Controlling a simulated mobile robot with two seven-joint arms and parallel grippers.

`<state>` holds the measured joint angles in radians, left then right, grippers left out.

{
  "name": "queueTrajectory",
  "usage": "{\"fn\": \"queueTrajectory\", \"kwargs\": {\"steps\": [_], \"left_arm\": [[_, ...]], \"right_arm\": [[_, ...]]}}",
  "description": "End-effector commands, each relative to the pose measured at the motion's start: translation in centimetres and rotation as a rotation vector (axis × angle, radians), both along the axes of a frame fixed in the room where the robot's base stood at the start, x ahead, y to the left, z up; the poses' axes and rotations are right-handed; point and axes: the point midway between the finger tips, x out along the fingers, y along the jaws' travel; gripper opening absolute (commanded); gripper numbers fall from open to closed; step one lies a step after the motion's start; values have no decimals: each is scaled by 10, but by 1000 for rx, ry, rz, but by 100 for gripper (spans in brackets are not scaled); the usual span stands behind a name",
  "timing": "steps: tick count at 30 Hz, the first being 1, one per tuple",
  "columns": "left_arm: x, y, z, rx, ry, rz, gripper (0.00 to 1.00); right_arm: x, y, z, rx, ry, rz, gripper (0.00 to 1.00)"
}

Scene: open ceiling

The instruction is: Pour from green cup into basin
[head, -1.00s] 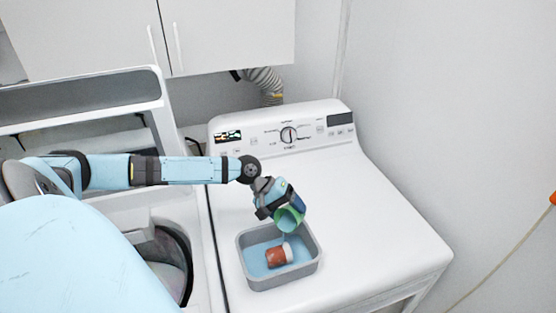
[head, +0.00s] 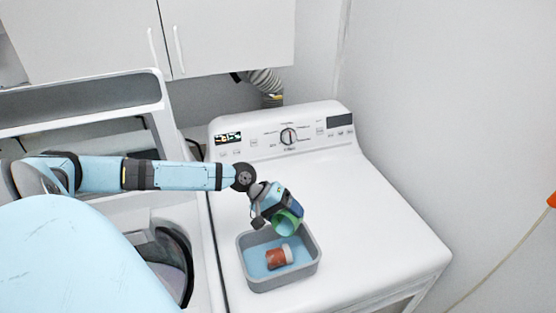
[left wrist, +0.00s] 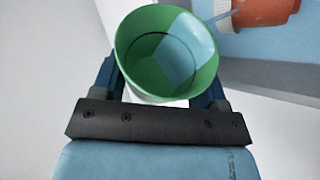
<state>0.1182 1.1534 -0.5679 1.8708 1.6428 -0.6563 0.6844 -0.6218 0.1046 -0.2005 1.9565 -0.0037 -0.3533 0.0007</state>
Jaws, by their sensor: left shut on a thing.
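The green cup (head: 287,223) is held tilted over the grey basin (head: 309,266), its open mouth facing down toward the basin. My left gripper (head: 279,212) is shut on the cup. In the left wrist view the cup (left wrist: 140,68) sits between the two fingers (left wrist: 165,85), with a light blue patch inside reaching its rim. I cannot tell how much liquid is in it. The basin has a light blue inside and holds a red-brown container with a white end (head: 279,257), lying on its side. My right gripper is not in view.
The basin stands on the white top of a machine (head: 365,225) with a dial panel (head: 288,136) at the back. The top is clear to the right of the basin. An open washer (head: 165,255) is at the left. Wall cabinets (head: 225,35) hang above.

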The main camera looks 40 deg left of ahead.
Motion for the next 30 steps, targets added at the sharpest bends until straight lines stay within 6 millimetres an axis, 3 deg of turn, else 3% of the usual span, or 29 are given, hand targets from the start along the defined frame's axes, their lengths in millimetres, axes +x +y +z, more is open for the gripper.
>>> {"fn": "queueTrajectory", "kwargs": {"steps": [30], "left_arm": [[-8,-2,-1,24,-110,0,42]], "right_arm": [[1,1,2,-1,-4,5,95]]}}
